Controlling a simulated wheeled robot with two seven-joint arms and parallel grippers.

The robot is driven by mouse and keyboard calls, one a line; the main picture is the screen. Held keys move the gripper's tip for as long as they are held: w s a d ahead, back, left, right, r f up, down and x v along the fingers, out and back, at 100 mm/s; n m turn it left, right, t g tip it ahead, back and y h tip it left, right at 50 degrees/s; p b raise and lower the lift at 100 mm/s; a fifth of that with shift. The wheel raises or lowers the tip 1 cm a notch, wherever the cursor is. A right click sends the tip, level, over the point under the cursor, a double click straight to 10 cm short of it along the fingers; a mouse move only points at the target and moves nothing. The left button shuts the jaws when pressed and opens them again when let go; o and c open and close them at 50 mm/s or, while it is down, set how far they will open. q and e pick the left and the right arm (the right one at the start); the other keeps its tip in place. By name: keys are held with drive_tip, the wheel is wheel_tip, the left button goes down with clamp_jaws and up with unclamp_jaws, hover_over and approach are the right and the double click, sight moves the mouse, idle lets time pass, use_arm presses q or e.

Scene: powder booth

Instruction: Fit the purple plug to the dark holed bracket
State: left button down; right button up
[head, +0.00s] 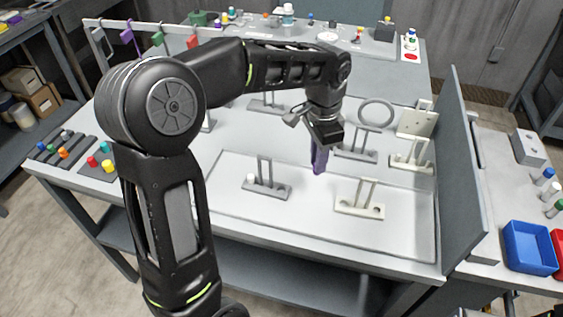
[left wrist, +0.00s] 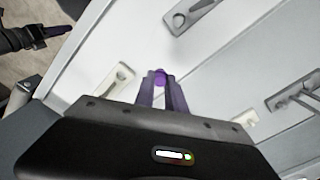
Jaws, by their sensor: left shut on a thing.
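My left gripper (head: 319,168) points down above the pale tray in the head view, its purplish fingers shut. In the left wrist view the purple plug (left wrist: 160,77) shows as a rounded end between the fingertips of the left gripper (left wrist: 161,90); most of it is hidden. A dark grey bracket (head: 277,191) with two uprights stands left of the gripper, a white peg at its left end. Another dark grey bracket (head: 352,154) stands behind. Which one the task means, I cannot tell. My right gripper (left wrist: 50,31) shows partly at the wrist view's upper left.
A cream bracket (head: 345,208) stands right in front, and another (head: 405,164) sits further right. A grey ring (head: 376,113) stands behind. A tall grey panel (head: 464,180) bounds the right side. A blue bin (head: 530,247) lies beyond it. The tray front is clear.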

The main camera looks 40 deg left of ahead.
use_arm(q)
drive_tip(key=s+a+m, duration=0.6)
drive_tip(key=m, duration=0.3)
drive_tip(key=shift+s+r, duration=0.15)
drive_tip(key=shift+r, duration=0.15)
drive_tip(key=shift+f, duration=0.1)
wheel_tip(320, 180, down, 4)
drive_tip(key=b, duration=0.4)
drive_tip(key=shift+f, duration=0.15)
drive_tip(key=shift+f, duration=0.1)
drive_tip(key=shift+f, duration=0.3)
